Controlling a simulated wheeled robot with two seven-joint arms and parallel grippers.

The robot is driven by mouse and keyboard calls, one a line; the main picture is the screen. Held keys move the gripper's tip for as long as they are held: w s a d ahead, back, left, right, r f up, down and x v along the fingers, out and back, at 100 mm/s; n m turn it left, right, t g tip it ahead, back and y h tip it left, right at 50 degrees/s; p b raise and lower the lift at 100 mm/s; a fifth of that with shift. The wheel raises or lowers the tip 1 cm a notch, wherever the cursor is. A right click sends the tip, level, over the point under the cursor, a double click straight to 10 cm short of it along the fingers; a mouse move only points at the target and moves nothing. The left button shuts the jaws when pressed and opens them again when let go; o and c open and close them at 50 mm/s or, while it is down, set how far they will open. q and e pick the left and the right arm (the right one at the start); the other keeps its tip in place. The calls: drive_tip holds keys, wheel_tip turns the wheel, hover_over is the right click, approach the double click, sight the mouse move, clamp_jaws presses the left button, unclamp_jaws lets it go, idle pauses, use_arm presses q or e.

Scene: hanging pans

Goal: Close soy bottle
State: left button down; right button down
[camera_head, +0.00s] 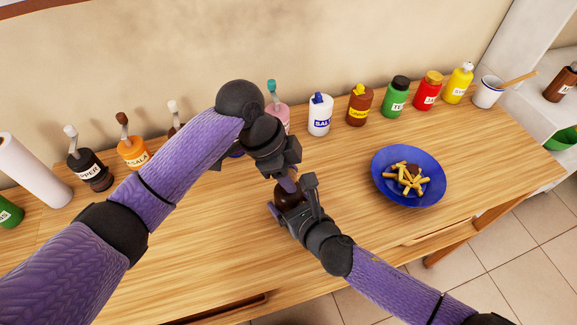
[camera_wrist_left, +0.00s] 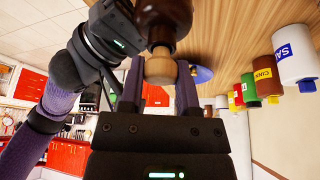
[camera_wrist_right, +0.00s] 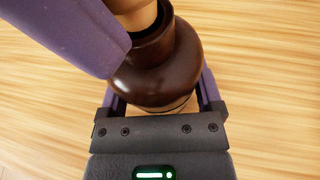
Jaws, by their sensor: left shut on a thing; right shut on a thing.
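The soy bottle, dark brown and rounded, stands near the middle of the table in the head view (camera_head: 287,194), mostly hidden by my grippers. My right gripper (camera_head: 292,208) is shut around its body, which fills the right wrist view (camera_wrist_right: 158,72). A tan cork-like stopper (camera_wrist_left: 160,69) lies between the fingers of my left gripper (camera_wrist_left: 160,80), which is shut on it at the bottle's neck. In the right wrist view the tan piece (camera_wrist_right: 134,14) meets the dark neck. I cannot tell how deep it sits.
A blue plate (camera_head: 436,190) with fries stands to the right. Several bottles line the wall, among them the white salt bottle (camera_head: 320,115), the brown one (camera_head: 359,105) and the green one (camera_head: 396,97). A paper roll (camera_head: 33,170) stands at the left. The front table is clear.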

use_arm(q)
drive_tip(key=shift+f, duration=0.6)
idle(0.5)
drive_tip(key=shift+c, duration=1.2)
unclamp_jaws()
drive_tip(key=v, duration=1.2)
use_arm(e)
unclamp_jaws()
drive_tip(key=p+v, duration=0.2)
drive_tip(key=v, duration=0.6)
drive_tip(key=shift+s+d+r, duration=0.1)
drive_tip(key=shift+s, duration=0.15)
drive_tip(key=shift+s+d+r+p, duration=0.25)
drive_tip(key=shift+s+d+p, duration=0.1)
drive_tip(key=shift+s, duration=0.15)
use_arm(q)
wheel_tip(320, 180, up, 3)
